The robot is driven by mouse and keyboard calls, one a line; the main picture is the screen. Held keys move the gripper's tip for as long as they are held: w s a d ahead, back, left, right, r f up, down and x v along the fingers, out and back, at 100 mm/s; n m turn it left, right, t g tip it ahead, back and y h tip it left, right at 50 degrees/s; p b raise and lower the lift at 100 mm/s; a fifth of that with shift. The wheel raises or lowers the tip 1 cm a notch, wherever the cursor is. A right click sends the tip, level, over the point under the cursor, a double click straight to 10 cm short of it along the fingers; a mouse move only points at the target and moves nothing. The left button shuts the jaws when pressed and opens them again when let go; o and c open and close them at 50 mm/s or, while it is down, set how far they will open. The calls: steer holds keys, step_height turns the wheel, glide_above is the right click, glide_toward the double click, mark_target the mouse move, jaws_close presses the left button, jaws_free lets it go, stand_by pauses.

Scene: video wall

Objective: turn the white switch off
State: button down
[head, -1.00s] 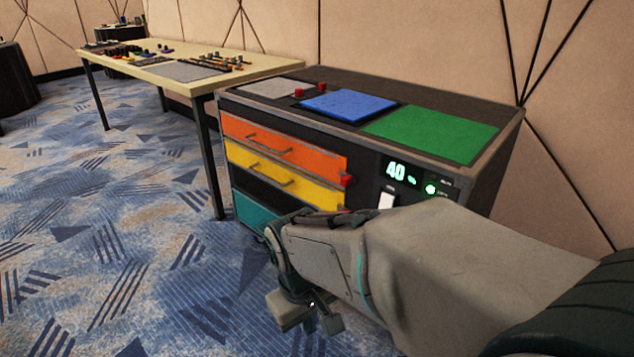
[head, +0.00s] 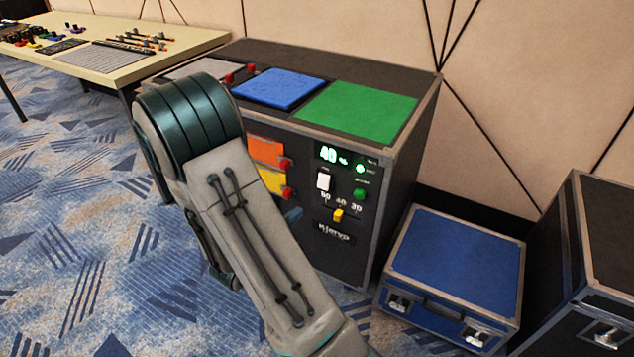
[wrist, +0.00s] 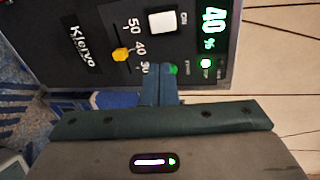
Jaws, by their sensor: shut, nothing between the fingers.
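The white switch (head: 323,181) is on the dark front panel of the cabinet, below a green display reading 40 %. It also shows in the wrist view (wrist: 162,21), near the top of the picture. My gripper (wrist: 160,72) is shut and empty, its fingertips pointing at the panel. In the wrist view the fingertips lie below the switch and beside the green button (wrist: 173,69), partly covering the "30" mark. I cannot tell whether they touch the panel.
A yellow knob (head: 338,215) sits below the switch, under the 50, 40, 30 marks. Red knobs (head: 286,193) are beside the drawers to the left. A blue case (head: 455,262) stands on the floor at right. A table (head: 190,38) stands back left.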

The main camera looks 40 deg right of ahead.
mark_target(323, 185)
steer(key=shift+w+a+f+n+t, duration=0.15)
steer(key=shift+w+n+t, duration=0.25)
steer(key=shift+n, duration=0.4)
steer(key=b+x, duration=0.4)
steer(key=x, duration=0.9)
steer(key=shift+s+f, duration=0.1)
steer(key=shift+w+d, duration=0.25)
steer(key=shift+d, duration=0.2)
